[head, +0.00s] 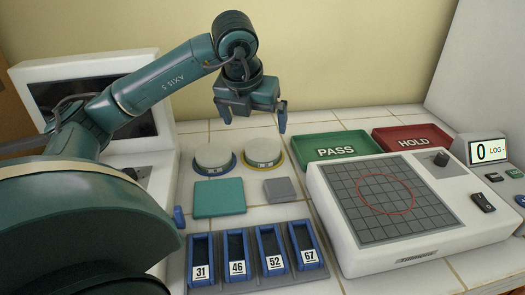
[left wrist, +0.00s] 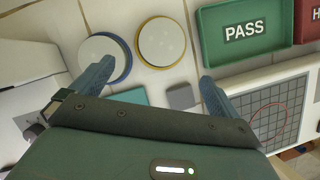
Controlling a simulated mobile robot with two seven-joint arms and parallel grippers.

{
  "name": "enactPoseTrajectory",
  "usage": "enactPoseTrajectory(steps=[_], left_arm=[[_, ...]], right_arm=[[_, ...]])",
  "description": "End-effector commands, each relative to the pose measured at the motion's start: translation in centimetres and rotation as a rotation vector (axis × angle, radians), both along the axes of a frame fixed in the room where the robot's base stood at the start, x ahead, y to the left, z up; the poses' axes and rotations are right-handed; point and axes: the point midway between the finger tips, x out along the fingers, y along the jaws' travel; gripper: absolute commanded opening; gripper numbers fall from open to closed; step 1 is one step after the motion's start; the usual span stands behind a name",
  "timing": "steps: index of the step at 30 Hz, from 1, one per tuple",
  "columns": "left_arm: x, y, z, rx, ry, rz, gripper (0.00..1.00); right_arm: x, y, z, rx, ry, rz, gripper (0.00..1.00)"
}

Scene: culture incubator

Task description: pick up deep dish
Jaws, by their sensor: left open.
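Two round pale dishes stand side by side on the tiled bench, one on a blue ring (head: 215,157) and one on a yellow ring (head: 262,153). I cannot tell for sure which is the deep dish. My left gripper (head: 254,117) is open and empty, above and behind the dishes in the head view. In the left wrist view my left gripper (left wrist: 156,76) has its fingers spread wide. There the blue-ringed dish (left wrist: 100,55) is close to the left fingertip, and the yellow-ringed dish (left wrist: 161,42) lies between and beyond the fingertips. My right gripper does not show.
A teal pad (head: 219,198) and grey pad (head: 280,189) lie in front of the dishes. Several blue numbered slots (head: 258,285) are nearer. Green PASS tray (head: 335,147), red HOLD tray (head: 412,138) and a white gridded device (head: 440,225) stand right. A screen unit (head: 90,72) stands left.

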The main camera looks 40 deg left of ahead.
Motion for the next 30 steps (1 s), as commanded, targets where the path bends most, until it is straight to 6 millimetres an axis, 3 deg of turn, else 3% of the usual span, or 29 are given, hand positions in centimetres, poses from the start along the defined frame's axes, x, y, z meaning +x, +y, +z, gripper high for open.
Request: enactPoseTrajectory(steps=[1, 6, 14, 22, 30], left_arm=[[0.3, 0.2, -1.3, 0.0, 0.007, 0.001, 1.0], [1.4, 0.7, -4.0, 0.001, 0.005, 0.002, 1.0], [2.3, 1.0, -5.8, 0.0, 0.002, 0.0, 1.0], [4.0, 1.5, -9.2, 0.0, 0.003, 0.001, 1.0], [4.3, 1.7, -9.9, 0.002, 0.001, 0.0, 1.0]], right_arm=[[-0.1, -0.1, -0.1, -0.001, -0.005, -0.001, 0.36], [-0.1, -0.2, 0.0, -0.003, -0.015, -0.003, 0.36], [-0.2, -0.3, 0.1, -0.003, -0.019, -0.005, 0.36], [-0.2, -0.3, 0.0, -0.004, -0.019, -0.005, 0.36], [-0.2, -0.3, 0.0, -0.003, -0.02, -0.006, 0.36]])
